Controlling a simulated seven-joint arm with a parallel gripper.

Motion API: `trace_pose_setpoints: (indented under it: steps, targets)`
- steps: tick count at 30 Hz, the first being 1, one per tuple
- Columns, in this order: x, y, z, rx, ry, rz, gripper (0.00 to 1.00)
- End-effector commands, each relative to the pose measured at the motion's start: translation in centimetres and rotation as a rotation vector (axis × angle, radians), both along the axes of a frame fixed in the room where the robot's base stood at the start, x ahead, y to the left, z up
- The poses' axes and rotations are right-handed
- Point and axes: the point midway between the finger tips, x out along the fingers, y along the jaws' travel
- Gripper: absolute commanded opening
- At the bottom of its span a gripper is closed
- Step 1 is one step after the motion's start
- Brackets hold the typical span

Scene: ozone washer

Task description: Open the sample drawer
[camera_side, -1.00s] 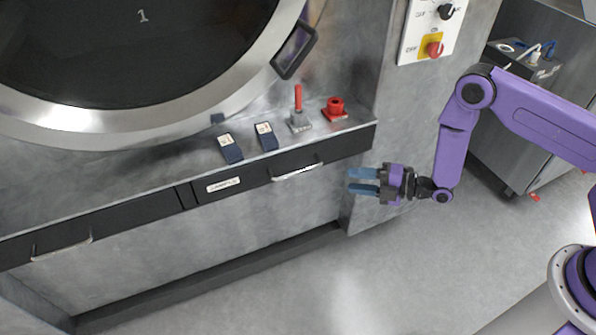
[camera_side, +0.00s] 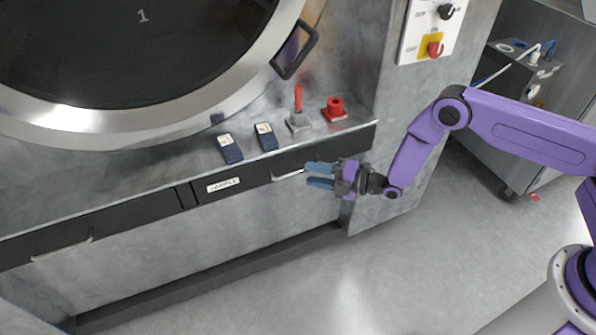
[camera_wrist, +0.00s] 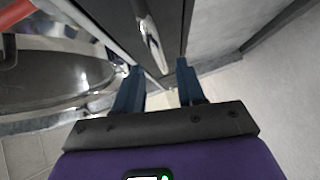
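The sample drawer (camera_side: 252,180) is a black front under the grey ledge, with a white label (camera_side: 224,185) and a metal bar handle (camera_side: 285,175). It looks shut, flush with the black strip beside it. My gripper (camera_side: 312,175) is open and empty, its two blue fingers pointing left at the right end of the handle and hiding that end. In the wrist view, my gripper (camera_wrist: 160,70) shows the handle (camera_wrist: 150,40) ahead, its near end lined up between the fingertips. I cannot tell whether the fingers touch it.
A second black front with a handle (camera_side: 62,247) is at the left. On the ledge stand two dark blue labelled blocks (camera_side: 231,149), a red-handled lever (camera_side: 298,112) and a red knob (camera_side: 335,108). The round door (camera_side: 120,125) is above. The floor in front is clear.

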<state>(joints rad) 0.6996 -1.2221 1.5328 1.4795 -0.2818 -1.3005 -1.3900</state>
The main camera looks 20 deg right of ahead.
Motion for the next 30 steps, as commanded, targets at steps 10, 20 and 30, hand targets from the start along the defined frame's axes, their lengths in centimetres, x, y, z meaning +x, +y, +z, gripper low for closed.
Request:
trace_pose_setpoints:
  steps: [10, 20, 30]
  targets:
    - [2.9, 3.0, -0.7, 0.0, 0.0, 0.0, 0.39]
    - [3.7, 3.7, -0.8, 0.001, 0.001, -0.001, 0.39]
    - [3.7, 3.7, -0.8, 0.0, 0.001, -0.001, 0.0]
